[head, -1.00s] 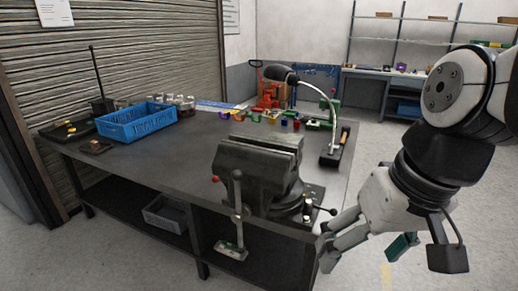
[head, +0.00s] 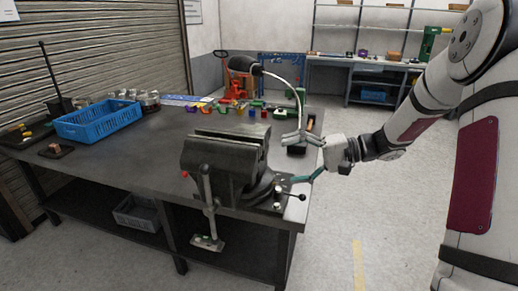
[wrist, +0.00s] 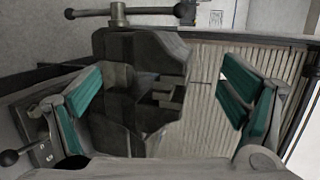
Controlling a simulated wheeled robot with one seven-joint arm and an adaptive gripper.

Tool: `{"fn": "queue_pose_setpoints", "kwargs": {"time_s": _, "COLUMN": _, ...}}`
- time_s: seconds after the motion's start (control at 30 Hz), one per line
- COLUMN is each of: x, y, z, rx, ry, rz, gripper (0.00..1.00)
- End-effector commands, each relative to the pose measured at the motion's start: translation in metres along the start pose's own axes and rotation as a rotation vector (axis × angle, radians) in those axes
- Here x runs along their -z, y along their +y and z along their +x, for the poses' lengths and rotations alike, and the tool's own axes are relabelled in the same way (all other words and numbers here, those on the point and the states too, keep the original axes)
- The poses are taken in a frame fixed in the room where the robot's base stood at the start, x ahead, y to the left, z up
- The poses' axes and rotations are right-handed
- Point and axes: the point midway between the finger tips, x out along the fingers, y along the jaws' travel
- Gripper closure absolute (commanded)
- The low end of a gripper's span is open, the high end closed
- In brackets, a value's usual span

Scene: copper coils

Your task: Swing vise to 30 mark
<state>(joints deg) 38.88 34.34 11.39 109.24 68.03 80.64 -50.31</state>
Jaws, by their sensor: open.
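The dark grey bench vise (head: 225,160) is bolted near the front right corner of the workbench. Its long clamp handle (head: 208,195) hangs at the front, and its swivel base (head: 262,190) has a small lever with a black knob (head: 301,197). My gripper (head: 308,158) is open and empty just right of the vise, its fingers pointing left toward it. In the wrist view the vise (wrist: 140,85) shows between my spread green-padded fingers (wrist: 165,100), and a black knob (wrist: 9,157) shows at lower left. I cannot read any angle marks on the base.
The workbench (head: 120,168) carries a blue crate (head: 98,122), jars, several small coloured parts and a lamp (head: 240,64) whose stand is close behind my gripper. A grey bin (head: 137,212) sits on the lower shelf. The floor to the right is clear.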

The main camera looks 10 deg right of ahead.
Motion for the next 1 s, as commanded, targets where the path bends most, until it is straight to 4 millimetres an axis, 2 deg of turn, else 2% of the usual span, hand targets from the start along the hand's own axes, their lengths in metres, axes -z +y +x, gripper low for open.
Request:
{"fn": "queue_pose_setpoints", "kwargs": {"time_s": 0.03, "x": 0.016, "y": 0.010, "z": -0.009, "rx": 0.060, "ry": 0.042, "rz": 0.010, "gripper": 0.09}}
{"fn": "queue_pose_setpoints", "kwargs": {"time_s": 0.1, "x": 0.034, "y": 0.019, "z": -0.020, "rx": 0.128, "ry": 0.095, "rz": 0.008, "gripper": 0.09}}
{"fn": "queue_pose_setpoints", "kwargs": {"time_s": 0.2, "x": 0.052, "y": 0.029, "z": -0.033, "rx": 0.199, "ry": 0.158, "rz": 0.002, "gripper": 0.09}}
{"fn": "queue_pose_setpoints", "kwargs": {"time_s": 0.33, "x": 0.064, "y": 0.036, "z": -0.043, "rx": 0.245, "ry": 0.202, "rz": -0.002, "gripper": 0.09}}
{"fn": "queue_pose_setpoints", "kwargs": {"time_s": 0.43, "x": 0.067, "y": 0.036, "z": -0.041, "rx": 0.256, "ry": 0.212, "rz": -0.005, "gripper": 0.09}}
{"fn": "queue_pose_setpoints", "kwargs": {"time_s": 0.57, "x": 0.069, "y": 0.032, "z": -0.028, "rx": 0.256, "ry": 0.208, "rz": -0.005, "gripper": 0.09}}
{"fn": "queue_pose_setpoints", "kwargs": {"time_s": 1.0, "x": 0.086, "y": 0.011, "z": 0.051, "rx": 0.254, "ry": 0.207, "rz": -0.005, "gripper": 0.09}}
